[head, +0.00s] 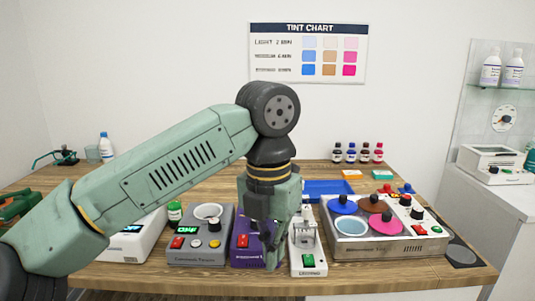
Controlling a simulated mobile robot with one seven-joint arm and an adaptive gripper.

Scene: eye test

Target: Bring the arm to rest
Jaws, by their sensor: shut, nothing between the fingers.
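My arm (180,165) reaches in from the lower left of the head view, bends at a dark elbow-like joint and hangs down. My gripper (271,262) points down at the front middle of the wooden table (360,280). It is shut and empty. It stands in front of a purple device (241,242) with a red switch and hides part of it. A white device (307,250) with a green switch is just right of the fingers. I cannot tell whether the fingers touch either device.
A grey device (203,250) and a white device (134,240) stand to the left. A wide grey unit (385,247) with coloured discs stands to the right. A blue tray (322,188) and several small bottles (350,153) are behind. Bare table shows at the back left.

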